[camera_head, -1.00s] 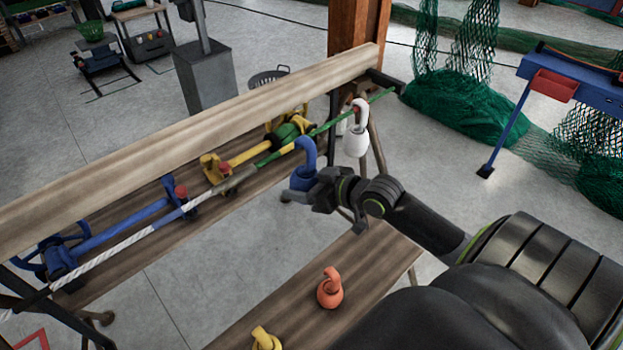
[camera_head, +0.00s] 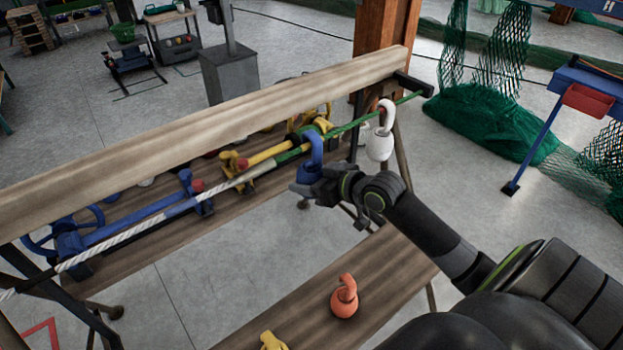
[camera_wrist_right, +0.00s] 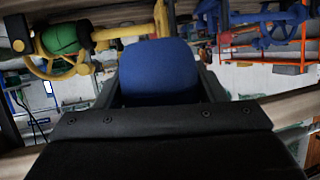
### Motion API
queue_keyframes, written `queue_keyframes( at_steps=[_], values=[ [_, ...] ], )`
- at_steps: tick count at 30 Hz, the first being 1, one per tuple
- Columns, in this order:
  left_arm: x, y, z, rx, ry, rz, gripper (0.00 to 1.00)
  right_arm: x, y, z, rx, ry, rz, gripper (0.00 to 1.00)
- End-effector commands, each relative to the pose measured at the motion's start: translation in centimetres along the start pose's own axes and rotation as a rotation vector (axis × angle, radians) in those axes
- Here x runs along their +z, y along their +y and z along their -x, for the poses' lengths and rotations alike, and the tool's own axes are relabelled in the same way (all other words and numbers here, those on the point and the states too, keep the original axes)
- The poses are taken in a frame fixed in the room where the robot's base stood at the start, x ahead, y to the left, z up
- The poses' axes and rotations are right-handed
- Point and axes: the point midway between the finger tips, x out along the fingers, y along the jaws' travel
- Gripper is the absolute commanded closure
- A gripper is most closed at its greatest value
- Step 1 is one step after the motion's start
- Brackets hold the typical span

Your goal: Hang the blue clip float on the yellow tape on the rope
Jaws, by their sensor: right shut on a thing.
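The blue clip float (camera_head: 312,160) is in my right gripper (camera_head: 312,188), with its hook upward. In the head view its hook overlaps the green part of the rope (camera_head: 345,127); I cannot tell whether it touches or goes around it. In the right wrist view the float's rounded blue body (camera_wrist_right: 158,70) fills the space between the fingers. The rope runs from white at the left to green at the right. I cannot clearly pick out the yellow tape; yellow tool parts (camera_head: 265,155) lie behind the rope there. My left gripper is out of view.
A white clip float (camera_head: 380,147) hangs near the rope's right end. An orange float (camera_head: 344,300) and a yellow float (camera_head: 272,342) rest on the front bench (camera_head: 290,300). A wooden beam (camera_head: 200,140) runs behind the rope. Blue and yellow tools lie on the back shelf.

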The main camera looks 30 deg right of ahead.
Motion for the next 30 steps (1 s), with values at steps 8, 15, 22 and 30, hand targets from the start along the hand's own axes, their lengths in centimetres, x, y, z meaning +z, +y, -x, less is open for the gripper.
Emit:
queue_keyframes(
  at_steps=[8,15,22,30],
  values=[
    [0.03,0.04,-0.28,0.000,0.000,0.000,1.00,0.37,0.02,-0.15,0.000,0.000,0.000,0.60],
    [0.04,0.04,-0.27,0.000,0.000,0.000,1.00,0.36,0.02,-0.14,0.000,0.000,0.000,0.27],
    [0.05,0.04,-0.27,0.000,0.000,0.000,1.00,0.37,0.03,-0.14,0.000,0.000,0.000,0.11],
    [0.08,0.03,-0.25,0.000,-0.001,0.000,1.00,0.46,0.10,0.36,0.002,-0.002,0.000,0.11]
  ],
)
